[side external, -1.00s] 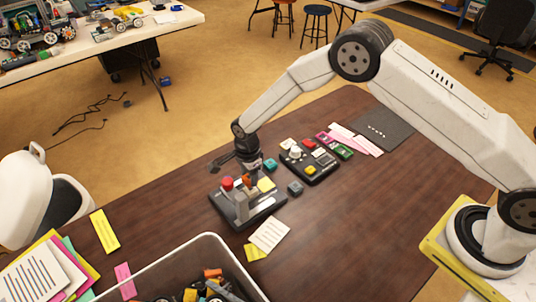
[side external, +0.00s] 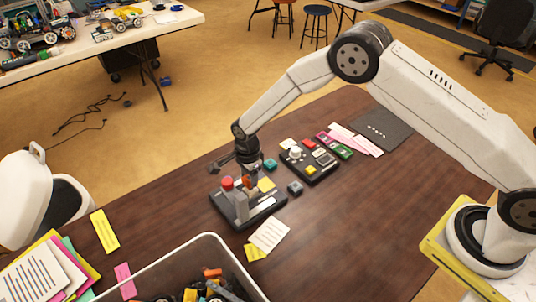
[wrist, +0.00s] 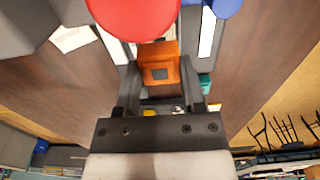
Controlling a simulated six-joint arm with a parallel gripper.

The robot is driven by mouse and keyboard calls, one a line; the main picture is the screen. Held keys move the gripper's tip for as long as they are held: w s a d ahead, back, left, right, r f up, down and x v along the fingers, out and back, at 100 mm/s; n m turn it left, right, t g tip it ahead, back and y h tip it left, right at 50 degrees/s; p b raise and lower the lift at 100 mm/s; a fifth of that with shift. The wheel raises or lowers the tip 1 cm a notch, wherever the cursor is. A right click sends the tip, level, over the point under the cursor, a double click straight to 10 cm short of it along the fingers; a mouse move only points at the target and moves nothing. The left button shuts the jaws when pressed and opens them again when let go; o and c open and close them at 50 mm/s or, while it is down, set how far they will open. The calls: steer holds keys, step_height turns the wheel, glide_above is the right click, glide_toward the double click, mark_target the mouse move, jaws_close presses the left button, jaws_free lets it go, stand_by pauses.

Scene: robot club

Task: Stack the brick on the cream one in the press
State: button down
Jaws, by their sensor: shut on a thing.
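My gripper (side external: 250,178) is shut on an orange brick (wrist: 160,68), which sits between the two fingers in the wrist view. In the side view my gripper is over the press (side external: 240,208), just right of its red knob (side external: 227,183). The red knob (wrist: 135,14) also shows at the top of the wrist view, close to the orange brick. I cannot make out the cream brick; the held brick, gripper and press hide that spot. I cannot tell whether the held brick touches anything below it.
A teal block (side external: 270,164) and a grey block (side external: 295,188) lie right of the press. A paper note (side external: 270,234) and a bin rim (side external: 210,237) are in front. The table's right side is clear.

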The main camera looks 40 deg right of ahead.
steer(key=shift+f, duration=1.1)
stand_by(1.6)
jaws_free()
stand_by(0.4)
steer(key=shift+r, duration=4)
